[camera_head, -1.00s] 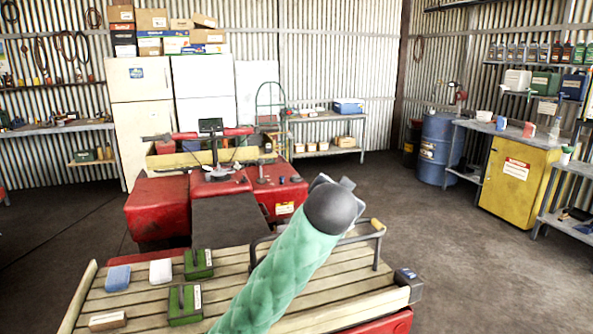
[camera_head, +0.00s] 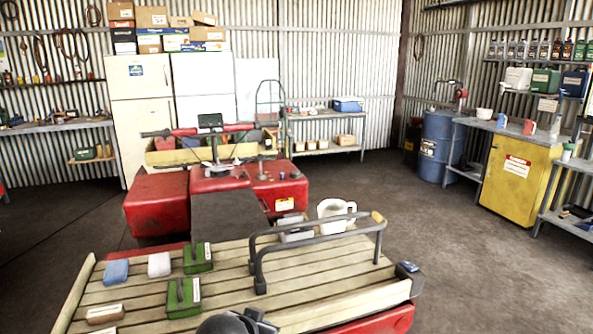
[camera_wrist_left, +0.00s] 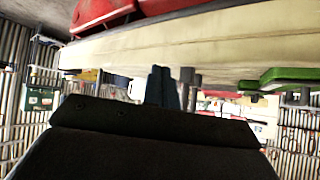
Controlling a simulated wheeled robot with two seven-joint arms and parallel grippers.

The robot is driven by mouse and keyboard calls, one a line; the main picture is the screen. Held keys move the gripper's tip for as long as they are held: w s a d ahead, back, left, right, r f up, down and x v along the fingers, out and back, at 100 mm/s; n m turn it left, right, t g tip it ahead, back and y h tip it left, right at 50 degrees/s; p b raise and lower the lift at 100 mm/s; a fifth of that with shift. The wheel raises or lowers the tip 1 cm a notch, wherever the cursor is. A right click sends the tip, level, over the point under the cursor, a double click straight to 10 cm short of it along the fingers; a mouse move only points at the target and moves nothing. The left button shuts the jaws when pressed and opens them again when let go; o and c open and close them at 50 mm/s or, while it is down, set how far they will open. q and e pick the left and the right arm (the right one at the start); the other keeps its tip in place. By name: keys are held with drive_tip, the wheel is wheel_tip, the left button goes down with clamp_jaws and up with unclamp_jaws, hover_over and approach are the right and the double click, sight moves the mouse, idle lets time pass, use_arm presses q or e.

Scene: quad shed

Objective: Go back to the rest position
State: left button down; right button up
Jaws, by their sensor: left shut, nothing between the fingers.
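My left gripper (camera_wrist_left: 168,90) shows in the left wrist view with its dark fingers together and nothing between them, just off the pale edge of the wooden bed. In the head view only a dark rounded part of my left arm shows at the bottom edge; the fingertips are hard to make out there. My right gripper is in neither view.
The slatted wooden bed (camera_head: 225,275) fills the front, with a dark metal rail (camera_head: 318,243). Open floor (camera_head: 470,270) lies right.

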use_arm(q)
drive_tip(key=s+a+f+n+g+y+b, duration=0.1)
drive_tip(key=s+a+f+g, duration=0.15)
drive_tip(key=s+f, duration=0.45)
drive_tip(key=s+a+f+n+g, duration=0.1)
drive_tip(key=s+a+f, duration=0.3)
drive_tip(key=f, duration=0.6)
drive_tip(key=s+f+g, duration=0.2)
drive_tip(key=s+f, duration=0.4)
drive_tip(key=s, duration=0.3)
drive_tip(key=s+f+g+b, duration=0.1)
drive_tip(key=s+f+g, duration=0.1)
drive_tip(key=s+f, duration=0.4)
drive_tip(key=s, duration=0.3)
drive_tip(key=shift+f, duration=0.15)
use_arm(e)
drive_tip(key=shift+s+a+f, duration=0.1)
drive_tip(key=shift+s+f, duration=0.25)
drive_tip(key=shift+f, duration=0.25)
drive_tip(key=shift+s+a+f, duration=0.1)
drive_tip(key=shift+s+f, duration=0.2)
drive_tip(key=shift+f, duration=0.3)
use_arm(q)
drive_tip(key=shift+s, duration=0.1)
